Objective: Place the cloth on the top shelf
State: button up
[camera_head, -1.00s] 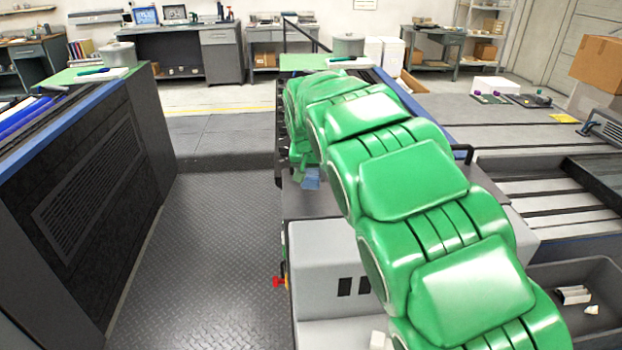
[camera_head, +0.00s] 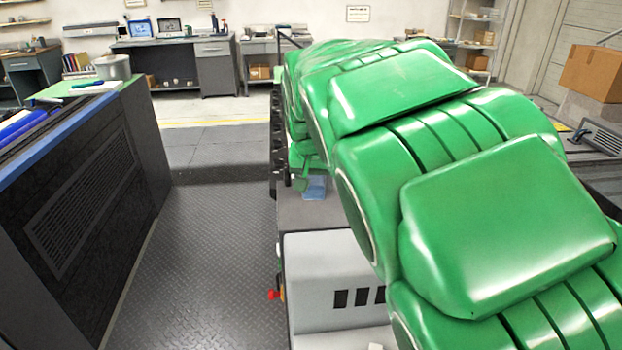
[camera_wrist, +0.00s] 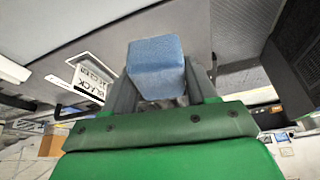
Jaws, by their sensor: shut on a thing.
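The cloth (camera_wrist: 156,66) is a blue folded block. In the wrist view my gripper (camera_wrist: 163,98) is shut on it, with a dark finger on each side. In the head view a small part of the blue cloth (camera_head: 315,187) shows just below the end of my green arm, over the grey machine. My arm hides most of my gripper in the head view. I cannot make out a top shelf as such near the cloth.
A dark cabinet (camera_head: 85,190) with a blue edge stands at left. A grey machine (camera_head: 335,262) with a red knob (camera_head: 274,294) is below my arm. The metal floor (camera_head: 215,270) between them is clear. A wall shelf unit (camera_head: 475,30) and a cardboard box (camera_head: 590,72) are at back right.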

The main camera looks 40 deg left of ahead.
aim_at(317, 185)
jog(key=shift+s+d+r, duration=0.35)
jog(key=shift+s+d, duration=0.2)
jog(key=shift+d, duration=0.05)
jog(key=shift+s+d+r, duration=0.35)
jog(key=shift+s+d, duration=0.15)
jog(key=shift+d, duration=0.1)
